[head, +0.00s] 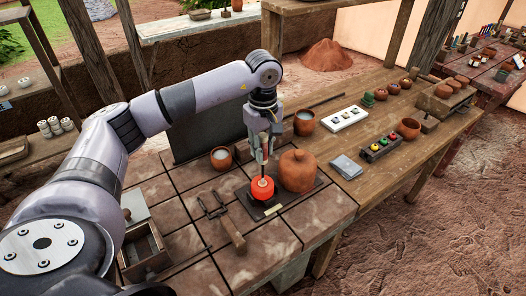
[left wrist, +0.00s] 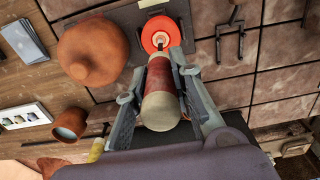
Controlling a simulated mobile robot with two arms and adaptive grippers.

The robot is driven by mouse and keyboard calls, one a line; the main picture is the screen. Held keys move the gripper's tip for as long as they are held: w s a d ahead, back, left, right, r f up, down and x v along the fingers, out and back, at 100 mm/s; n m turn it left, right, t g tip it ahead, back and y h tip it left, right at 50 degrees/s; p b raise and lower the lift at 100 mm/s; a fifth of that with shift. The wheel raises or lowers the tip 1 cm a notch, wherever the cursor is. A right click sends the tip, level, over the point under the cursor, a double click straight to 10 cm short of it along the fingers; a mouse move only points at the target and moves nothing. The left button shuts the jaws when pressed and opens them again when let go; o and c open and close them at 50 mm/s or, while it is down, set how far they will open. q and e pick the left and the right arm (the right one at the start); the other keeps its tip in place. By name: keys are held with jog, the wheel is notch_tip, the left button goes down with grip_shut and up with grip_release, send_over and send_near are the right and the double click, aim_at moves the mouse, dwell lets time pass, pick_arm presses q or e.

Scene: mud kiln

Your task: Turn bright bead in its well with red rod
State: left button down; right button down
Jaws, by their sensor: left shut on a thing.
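The bright bead (head: 261,190) is a glowing orange-red round piece on a dark plate (head: 285,205) on the tiled bench; it also shows at the top of the left wrist view (left wrist: 160,35). A pale spot marks its middle. My left gripper (head: 262,150) points down right above it, shut on the red rod (left wrist: 160,75), which has a red band and a cream end. The rod's thin dark tip reaches the bead's near edge in the left wrist view; whether it touches I cannot tell. The well's walls are not clear. My right gripper is out of view.
A lidded clay pot (head: 298,171) stands close right of the bead. A clay cup (head: 221,158) and a dark upright panel (head: 200,133) stand behind.

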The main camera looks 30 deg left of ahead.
pick_arm(q)
jog(key=shift+m+b, duration=0.3)
jog(key=shift+m, duration=1.3)
jog(key=m+b, duration=0.1)
jog(key=m, duration=0.1)
jog(key=shift+m, duration=0.4)
jog(key=m+b, duration=0.1)
jog(key=m, duration=0.1)
jog(key=shift+m, duration=0.3)
jog(key=m, duration=0.2)
jog(key=shift+m, duration=0.3)
jog(key=shift+s+a+b, duration=0.1)
jog(key=shift+b, duration=0.2)
